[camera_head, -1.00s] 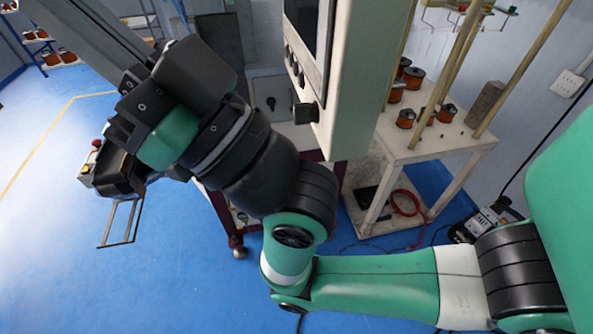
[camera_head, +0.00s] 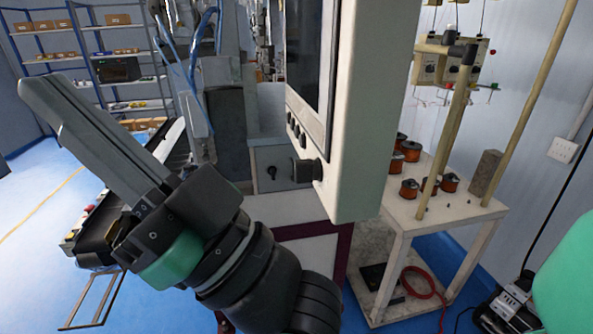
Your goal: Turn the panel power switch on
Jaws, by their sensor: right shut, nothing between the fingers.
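A pale control panel (camera_head: 372,110) with a dark screen hangs in the upper middle and is seen from its side edge. A large black knob (camera_head: 307,171) sits low on its face, with several small black buttons beside it. A smaller black switch (camera_head: 271,172) shows on a grey cabinet face behind. I cannot tell which of these is the power switch, nor its setting. My right gripper (camera_head: 38,92) is shut and empty. Its long grey fingers point up and left, well left of the panel and apart from it. My left gripper is out of view.
A white table (camera_head: 455,212) with copper spools and upright rods stands right of the panel. A long dark machine (camera_head: 100,235) lies behind and left of my right gripper. Shelves (camera_head: 85,55) stand at the back left. Blue floor (camera_head: 40,215) is clear at left.

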